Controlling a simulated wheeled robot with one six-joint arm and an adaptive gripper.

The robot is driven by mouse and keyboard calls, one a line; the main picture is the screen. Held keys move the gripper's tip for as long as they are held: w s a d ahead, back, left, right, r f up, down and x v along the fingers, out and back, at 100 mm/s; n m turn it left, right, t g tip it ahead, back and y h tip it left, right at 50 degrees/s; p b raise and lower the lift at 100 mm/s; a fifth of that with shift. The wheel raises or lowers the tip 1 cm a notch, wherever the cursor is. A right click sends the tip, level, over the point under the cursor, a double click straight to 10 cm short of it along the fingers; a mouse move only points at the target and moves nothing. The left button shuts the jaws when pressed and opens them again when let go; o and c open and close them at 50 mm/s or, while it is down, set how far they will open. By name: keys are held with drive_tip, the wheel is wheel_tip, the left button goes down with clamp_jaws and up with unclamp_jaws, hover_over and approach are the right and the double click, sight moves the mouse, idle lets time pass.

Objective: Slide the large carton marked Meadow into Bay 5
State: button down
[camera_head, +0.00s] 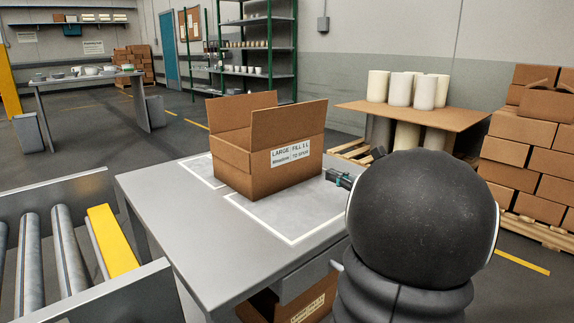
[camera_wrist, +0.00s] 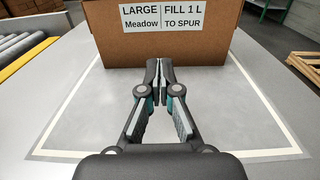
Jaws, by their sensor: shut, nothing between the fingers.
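The large open-topped carton (camera_head: 245,165) stands upright on the grey table (camera_head: 150,190), flaps up. Its label reads "LARGE, Meadow, FILL 1 L, TO SPUR". It overlaps a white-outlined rectangle (camera_head: 300,238) and a second outline behind it on the left. In the wrist view, the carton (camera_wrist: 240,40) fills the top, with its labelled face towards my gripper (camera_wrist: 159,65). My gripper is shut and empty, its fingertips at or very near the lower part of that face; I cannot tell whether they touch. No sign reading Bay 5 is legible.
A roller conveyor (camera_head: 68,255) with a yellow end plate (camera_head: 112,240) lies at the left. Another labelled carton (camera_head: 305,300) is under the table. White rolls (camera_head: 425,92) and stacked boxes (camera_head: 530,150) stand at the right. The outlined area before the carton is clear.

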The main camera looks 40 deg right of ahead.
sight(290, 158)
drive_tip(key=w, duration=0.9)
drive_tip(key=w+a, duration=0.1)
drive_tip(key=w, duration=0.3)
drive_tip(key=shift+w+p, duration=0.3)
drive_tip(key=shift+w, duration=0.1)
drive_tip(key=shift+w, duration=0.1)
drive_tip(key=w, duration=0.5)
drive_tip(key=w+a, duration=0.1)
drive_tip(key=w, duration=1.1)
drive_tip(key=shift+a, duration=0.3)
drive_tip(key=shift+s, duration=0.4)
drive_tip(key=s, duration=0.4)
drive_tip(key=s+d+b, duration=0.1)
drive_tip(key=s, duration=0.8)
drive_tip(key=shift+d+b, duration=0.15)
drive_tip(key=shift+b, duration=0.25)
drive_tip(key=shift+s, duration=0.1)
